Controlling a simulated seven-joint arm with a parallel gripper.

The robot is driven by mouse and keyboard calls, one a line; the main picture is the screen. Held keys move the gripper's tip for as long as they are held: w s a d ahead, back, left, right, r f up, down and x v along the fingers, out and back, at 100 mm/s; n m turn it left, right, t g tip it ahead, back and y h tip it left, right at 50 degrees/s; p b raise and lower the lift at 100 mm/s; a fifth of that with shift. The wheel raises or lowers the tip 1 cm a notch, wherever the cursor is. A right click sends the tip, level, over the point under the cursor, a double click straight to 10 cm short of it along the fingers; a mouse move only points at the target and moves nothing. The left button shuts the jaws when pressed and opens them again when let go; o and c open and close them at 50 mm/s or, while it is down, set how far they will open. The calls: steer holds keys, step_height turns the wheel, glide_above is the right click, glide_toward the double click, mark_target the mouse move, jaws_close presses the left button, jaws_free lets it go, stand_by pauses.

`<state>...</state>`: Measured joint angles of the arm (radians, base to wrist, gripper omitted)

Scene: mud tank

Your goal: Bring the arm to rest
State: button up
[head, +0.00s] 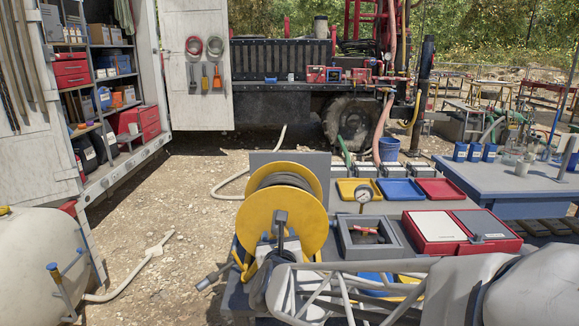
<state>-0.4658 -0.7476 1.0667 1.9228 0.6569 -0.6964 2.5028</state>
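My arm (462,290), grey and pale, reaches in from the lower right corner and runs left, low over the near edge of the workbench (330,200). Its left end, where my gripper (272,285) seems to be, is in front of the yellow hose reel (310,216). The fingers do not show clearly, and I cannot tell whether they are open or shut. I see no object clearly held. I cannot tell whether the arm touches the bench or reel.
A pressure gauge (363,196), a grey open box (394,237) and a red-and-white case (430,228) stand close behind my arm. Yellow (353,183), blue (400,184) and red (440,184) trays lie farther back. A pale tank (40,265) is at left; gravel lies between.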

steer(key=s+d+r+n+g, duration=0.1)
steer(key=s+d+n+g, duration=0.6)
steer(key=s+d+n, duration=0.3)
steer(key=s+d+r+n+g+h, duration=0.1)
steer(key=s+d+n+g, duration=0.6)
steer(key=s+d+n, duration=0.4)
steer(key=s+n, duration=0.6)
steer(key=n, duration=0.6)
steer(key=shift+s+d+r+n, duration=0.15)
steer(key=shift+s+r+n, duration=0.15)
steer(key=shift+w, duration=0.15)
steer(key=shift+c, duration=0.2)
